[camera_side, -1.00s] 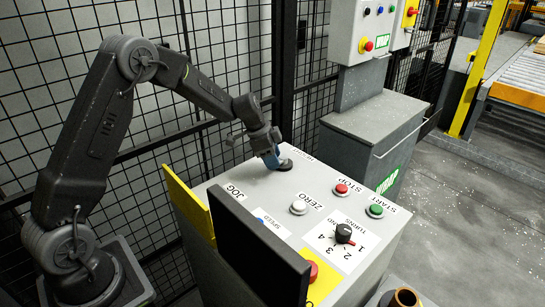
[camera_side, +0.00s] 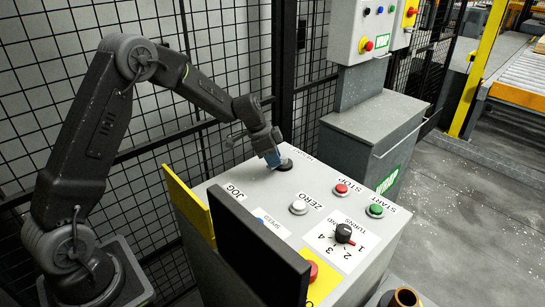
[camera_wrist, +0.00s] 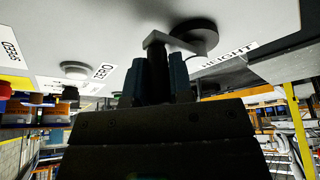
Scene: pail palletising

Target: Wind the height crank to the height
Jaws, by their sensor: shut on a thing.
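The height crank (camera_side: 285,165) is a dark round hub on the grey panel top, at its back left corner in the side view. In the wrist view its dark hub (camera_wrist: 197,36) sits beside the HEIGHT label, with a light grey arm (camera_wrist: 170,42) reaching from it toward my jaws. My gripper (camera_side: 274,160) is over the crank, its blue fingers pointing down. In the wrist view my gripper (camera_wrist: 158,75) is shut on the crank's handle, which is mostly hidden between the fingers. The height reading is not visible.
The panel (camera_side: 240,182) also carries a white ZERO button (camera_side: 299,207), a red STOP button (camera_side: 341,188), a green START button (camera_side: 376,210) and a black TURNS knob (camera_side: 343,233). A black upright plate (camera_side: 262,255) stands at the front. Mesh fencing is close behind.

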